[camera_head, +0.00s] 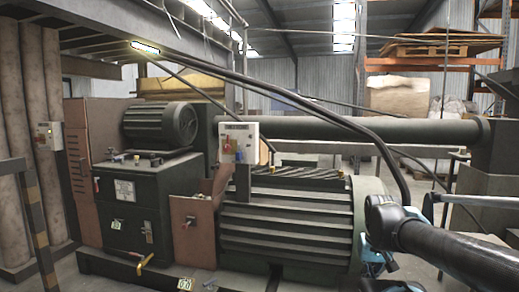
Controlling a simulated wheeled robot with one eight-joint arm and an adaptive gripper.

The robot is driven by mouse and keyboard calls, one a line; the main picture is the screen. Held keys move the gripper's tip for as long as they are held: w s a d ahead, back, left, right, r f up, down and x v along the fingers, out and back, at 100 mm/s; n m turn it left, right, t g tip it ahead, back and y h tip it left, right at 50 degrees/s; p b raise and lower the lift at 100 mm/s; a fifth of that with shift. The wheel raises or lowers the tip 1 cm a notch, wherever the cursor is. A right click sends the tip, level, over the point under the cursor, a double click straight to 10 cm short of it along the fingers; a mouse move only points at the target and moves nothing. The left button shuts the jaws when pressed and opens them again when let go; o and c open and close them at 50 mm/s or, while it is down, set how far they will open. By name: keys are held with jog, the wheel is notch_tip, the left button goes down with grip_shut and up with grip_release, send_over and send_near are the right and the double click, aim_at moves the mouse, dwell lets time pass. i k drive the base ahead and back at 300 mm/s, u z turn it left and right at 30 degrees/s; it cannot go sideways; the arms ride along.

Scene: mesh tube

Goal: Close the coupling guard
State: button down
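A reddish-brown metal housing (193,229), which looks like the coupling guard, stands between the dark green cabinet and the ribbed green motor. A narrow piece of the same colour (221,183) rises at an angle behind its upper right edge; I cannot tell whether it is the guard's raised cover. Some small parts show at the housing's top edge, too small to make out. My arm comes in from the lower right. My gripper (372,264) seems to be the light blue part below the arm's end, right of the motor and apart from the housing. Its fingers are not clear.
The large ribbed motor (288,232) lies between my arm and the housing. A control box (238,142) with a red switch stands on a post above. The green cabinet (138,205) is left of the housing. A striped barrier post (38,220) stands far left.

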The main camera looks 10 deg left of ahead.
aim_at(223, 171)
jog(key=u, duration=0.15)
jog(key=i, duration=0.9)
jog(key=u, duration=0.4)
